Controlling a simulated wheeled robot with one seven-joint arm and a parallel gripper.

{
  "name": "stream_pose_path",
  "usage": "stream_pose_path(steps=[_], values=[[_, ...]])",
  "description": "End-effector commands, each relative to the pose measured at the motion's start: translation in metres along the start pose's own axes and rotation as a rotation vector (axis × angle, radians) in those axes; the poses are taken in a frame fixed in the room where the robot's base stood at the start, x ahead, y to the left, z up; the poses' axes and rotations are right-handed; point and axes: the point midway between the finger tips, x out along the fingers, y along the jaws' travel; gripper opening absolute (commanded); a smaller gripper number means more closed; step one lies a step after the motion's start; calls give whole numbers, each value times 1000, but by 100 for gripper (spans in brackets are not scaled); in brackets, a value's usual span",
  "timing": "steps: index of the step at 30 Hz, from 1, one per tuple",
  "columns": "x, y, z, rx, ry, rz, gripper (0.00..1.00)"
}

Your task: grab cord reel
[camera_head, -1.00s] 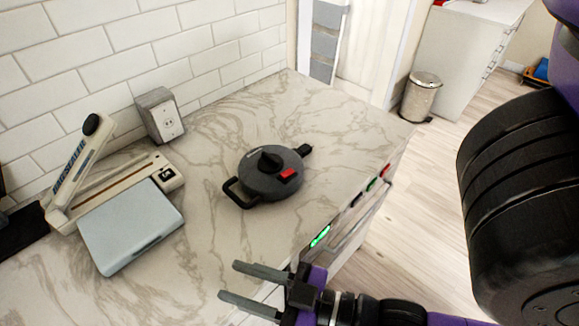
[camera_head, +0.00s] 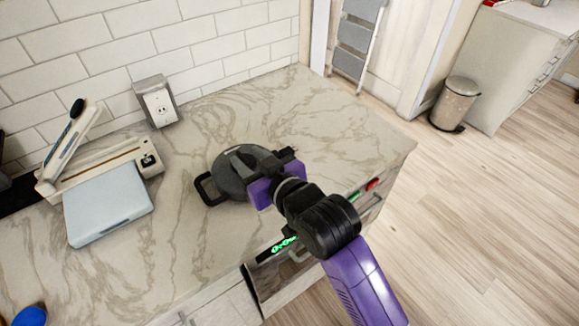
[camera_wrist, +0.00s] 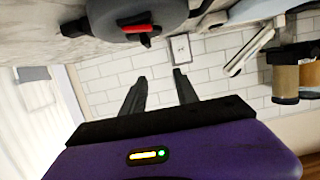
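The cord reel (camera_head: 228,180) is a round dark grey disc with a loop handle at its left, lying flat on the marble counter (camera_head: 310,105). In the wrist view the reel (camera_wrist: 125,12) shows at the top edge, with a red switch, partly cut off. My gripper (camera_head: 243,162) is over the right part of the reel in the head view and hides much of its top. In the wrist view my gripper (camera_wrist: 157,80) has its two fingers apart with only tiled wall seen between them. The reel is not between the fingers there.
A bag sealer (camera_head: 110,165) and a pale flat scale-like box (camera_head: 108,205) stand at the left. An outlet box (camera_head: 157,103) is against the tiled wall. A blue object (camera_head: 30,316) is at the lower left. The counter right of the reel is clear. A bin (camera_head: 455,103) stands on the floor.

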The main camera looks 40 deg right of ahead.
Motion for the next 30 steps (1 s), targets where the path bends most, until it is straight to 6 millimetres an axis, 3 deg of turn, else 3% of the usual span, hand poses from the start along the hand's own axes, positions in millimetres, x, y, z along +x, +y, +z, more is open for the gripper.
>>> stream_pose_path(steps=[3, 6, 17, 25, 30], values=[[1, -1, 23, -1, -81, -3, 36], [1, -1, 30, -2, -112, -3, 36], [33, 0, 35, -2, -119, -3, 36], [67, 2, 41, -2, -118, -3, 36], [76, 2, 44, -2, -118, -3, 36]])
